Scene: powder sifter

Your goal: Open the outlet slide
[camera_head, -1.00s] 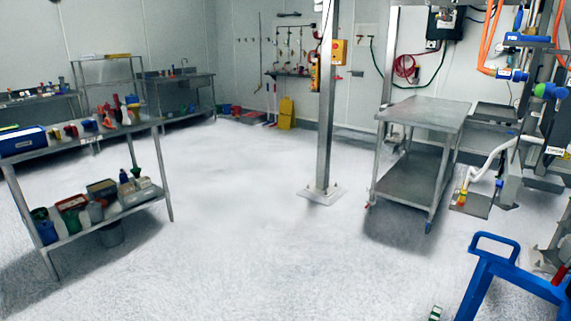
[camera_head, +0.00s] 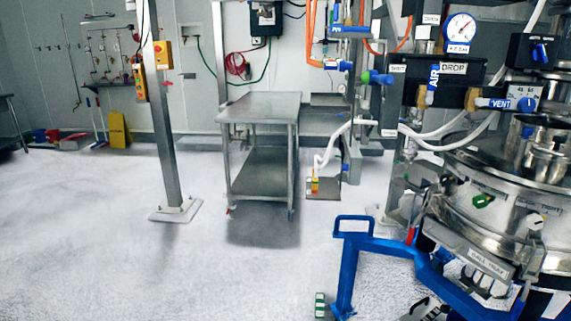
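The steel powder sifter (camera_head: 465,215) stands at the right of the head view, on a blue frame (camera_head: 348,270). It is a round drum with clamps and a green knob (camera_head: 483,201). A grey bar with a small printed label (camera_head: 487,263) sits low on its front; I cannot read the label surely. I cannot tell which part is the outlet slide or how it is set. Neither of my grippers can be made out. A small dark and white part at the bottom edge below the sifter is too cut off to name.
A steel table (camera_head: 262,108) stands at the middle back, with a steel post (camera_head: 167,130) to its left. A control panel with a pressure gauge (camera_head: 460,28), valves and hoses is above the sifter. A small green and white object (camera_head: 320,306) is near the blue frame. The left floor is clear.

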